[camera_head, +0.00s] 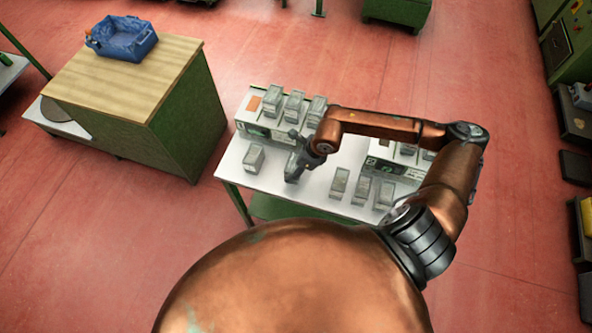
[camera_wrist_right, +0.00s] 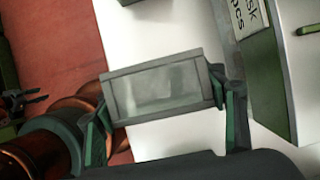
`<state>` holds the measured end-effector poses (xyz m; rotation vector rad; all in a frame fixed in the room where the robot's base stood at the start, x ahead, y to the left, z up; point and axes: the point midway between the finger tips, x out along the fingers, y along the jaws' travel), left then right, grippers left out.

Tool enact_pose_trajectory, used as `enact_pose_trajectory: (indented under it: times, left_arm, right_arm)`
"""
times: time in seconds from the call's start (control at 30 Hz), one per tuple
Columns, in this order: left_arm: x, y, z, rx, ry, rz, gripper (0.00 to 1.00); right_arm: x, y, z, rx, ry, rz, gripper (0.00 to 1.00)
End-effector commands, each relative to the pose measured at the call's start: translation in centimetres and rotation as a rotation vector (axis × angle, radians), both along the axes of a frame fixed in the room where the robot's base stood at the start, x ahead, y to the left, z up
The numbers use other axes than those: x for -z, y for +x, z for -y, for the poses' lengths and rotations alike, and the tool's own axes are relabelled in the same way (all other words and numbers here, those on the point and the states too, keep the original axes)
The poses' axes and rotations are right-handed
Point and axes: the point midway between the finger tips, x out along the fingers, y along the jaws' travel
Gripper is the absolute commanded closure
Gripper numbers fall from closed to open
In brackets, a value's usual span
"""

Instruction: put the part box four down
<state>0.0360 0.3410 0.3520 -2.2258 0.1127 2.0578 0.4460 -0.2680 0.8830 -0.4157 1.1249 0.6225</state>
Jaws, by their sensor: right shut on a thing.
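My right gripper (camera_head: 298,160) reaches down over the white table (camera_head: 232,178), between a lone grey box and a row of grey boxes. In the right wrist view, its fingers (camera_wrist_right: 165,108) are shut on the two ends of a grey part box with a pale, glassy top (camera_wrist_right: 160,88). In the head view the held box is mostly hidden by the gripper; I cannot tell whether it touches the table. No number is readable on it. My left gripper is not in the head view; a small dark pronged shape (camera_wrist_right: 20,98) at the wrist view's left edge may be it.
A lone grey box (camera_head: 254,158) stands left of the gripper, and a row of boxes (camera_head: 362,189) stands to the right. Labelled units (camera_head: 252,130) with boxes on top line the table's back and right. A wooden-topped bench (camera_head: 120,75) with a blue bin (camera_head: 122,40) stands left.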

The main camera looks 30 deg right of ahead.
Motion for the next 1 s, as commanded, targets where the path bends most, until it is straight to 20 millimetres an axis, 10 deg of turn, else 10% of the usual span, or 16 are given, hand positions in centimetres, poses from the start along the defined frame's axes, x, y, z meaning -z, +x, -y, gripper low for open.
enact_pose_trajectory:
  times: [0.63,0.67,1.0]
  left_arm:
    - [-0.2,0.0,0.0,0.000,0.000,0.000,0.60]
    - [-0.3,0.0,0.0,0.000,0.000,0.000,0.60]
    - [-0.3,0.0,0.1,0.000,-0.001,0.001,0.60]
  right_arm:
    - [4.1,0.2,0.6,0.001,-0.001,-0.002,0.64]
    - [4.0,0.2,0.6,0.001,-0.001,-0.002,0.34]
    - [4.0,0.2,0.6,0.001,-0.001,-0.002,0.18]
